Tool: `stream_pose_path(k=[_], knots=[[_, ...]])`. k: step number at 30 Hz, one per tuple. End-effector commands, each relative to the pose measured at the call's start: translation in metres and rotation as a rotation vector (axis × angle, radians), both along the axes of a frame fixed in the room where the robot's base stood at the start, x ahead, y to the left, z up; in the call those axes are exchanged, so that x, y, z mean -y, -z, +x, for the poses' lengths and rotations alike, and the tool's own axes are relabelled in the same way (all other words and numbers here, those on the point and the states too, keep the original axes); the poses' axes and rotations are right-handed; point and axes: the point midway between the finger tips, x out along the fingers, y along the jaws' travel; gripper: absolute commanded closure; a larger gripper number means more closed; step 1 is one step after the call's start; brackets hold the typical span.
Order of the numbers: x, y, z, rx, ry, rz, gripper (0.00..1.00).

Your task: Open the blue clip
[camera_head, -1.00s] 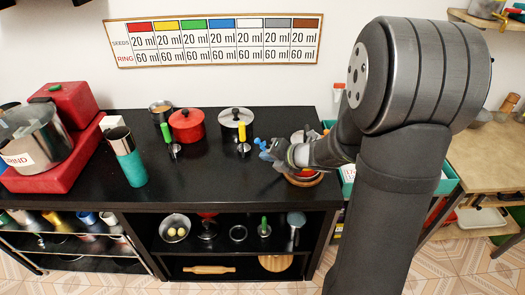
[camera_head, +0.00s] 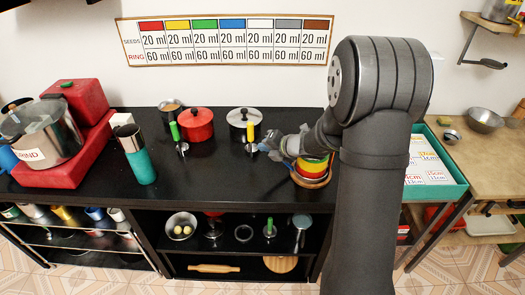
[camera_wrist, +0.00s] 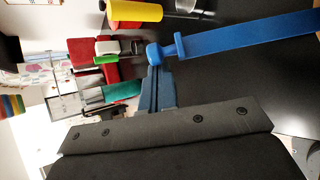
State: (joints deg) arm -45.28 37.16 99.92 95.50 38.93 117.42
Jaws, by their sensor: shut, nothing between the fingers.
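The blue clip (camera_wrist: 240,38) shows in the wrist view as a long blue strip with a rounded end near the middle. That end is right at the tips of my gripper (camera_wrist: 156,68). I cannot tell whether they touch. The strip runs off to the right edge over the dark tabletop. In the head view my gripper (camera_head: 270,148) is low over the counter, left of the stacked coloured bowls (camera_head: 313,166). Its fingers are shut with nothing between them. The clip cannot be made out clearly in the head view.
The black counter (camera_head: 220,185) is clear to the front left of my gripper. Behind it are a red pot (camera_head: 196,124), a steel pot (camera_head: 244,122), and green-handled (camera_head: 175,131) and yellow-handled (camera_head: 250,133) tools. A teal cup (camera_head: 139,158) stands left.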

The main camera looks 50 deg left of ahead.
Motion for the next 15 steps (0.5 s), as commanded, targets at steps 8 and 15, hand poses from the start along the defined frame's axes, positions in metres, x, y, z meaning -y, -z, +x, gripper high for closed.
stream_pose_path(k=[8, 15], knots=[[0.0011, -0.0014, 0.0012, 0.000, 0.001, 0.000, 1.00], [0.0082, -0.0084, 0.0079, 0.000, 0.000, 0.001, 1.00]])
